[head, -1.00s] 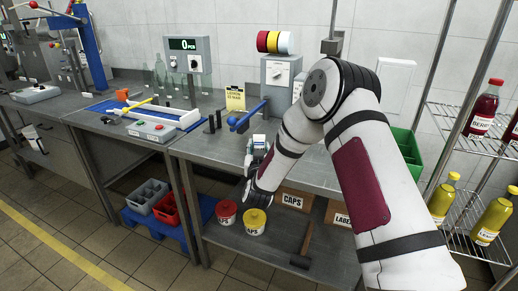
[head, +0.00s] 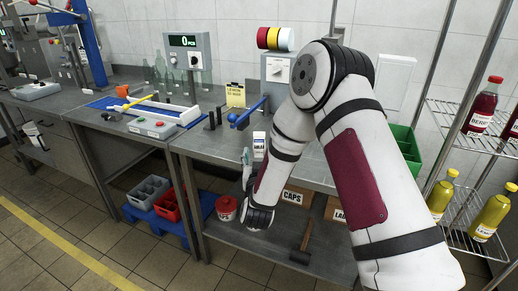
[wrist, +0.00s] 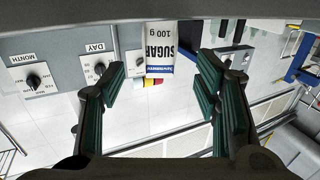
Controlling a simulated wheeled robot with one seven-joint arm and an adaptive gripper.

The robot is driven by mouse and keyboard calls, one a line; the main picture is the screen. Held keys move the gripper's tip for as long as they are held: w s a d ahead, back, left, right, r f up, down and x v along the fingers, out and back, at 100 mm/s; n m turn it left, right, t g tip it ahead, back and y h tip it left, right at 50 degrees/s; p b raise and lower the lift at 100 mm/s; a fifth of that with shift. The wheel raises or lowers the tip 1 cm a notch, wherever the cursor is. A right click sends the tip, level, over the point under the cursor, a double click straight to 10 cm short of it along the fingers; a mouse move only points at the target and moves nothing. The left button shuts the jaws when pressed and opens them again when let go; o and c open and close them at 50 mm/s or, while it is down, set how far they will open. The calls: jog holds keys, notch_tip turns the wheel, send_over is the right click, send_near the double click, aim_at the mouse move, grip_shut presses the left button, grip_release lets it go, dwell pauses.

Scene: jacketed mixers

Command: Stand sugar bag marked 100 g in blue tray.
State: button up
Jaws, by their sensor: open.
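The sugar bag (head: 259,145), small and white with blue, stands on the grey bench near its front edge. In the wrist view the sugar bag (wrist: 160,42) shows "SUGAR 100 g" and a blue band. My gripper (wrist: 160,78) is open and empty, with one finger to each side of the bag in the picture. The bag appears beyond the fingertips, with no visible contact. In the head view my gripper (head: 247,165) is just in front of the bag at the bench edge, partly hidden by my arm. I cannot make out a blue tray for certain.
A green bin (head: 407,150) is at right. A red-lidded tub (head: 226,207) and boxes occupy the lower shelf.

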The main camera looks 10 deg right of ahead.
jog(key=shift+v, duration=2.05)
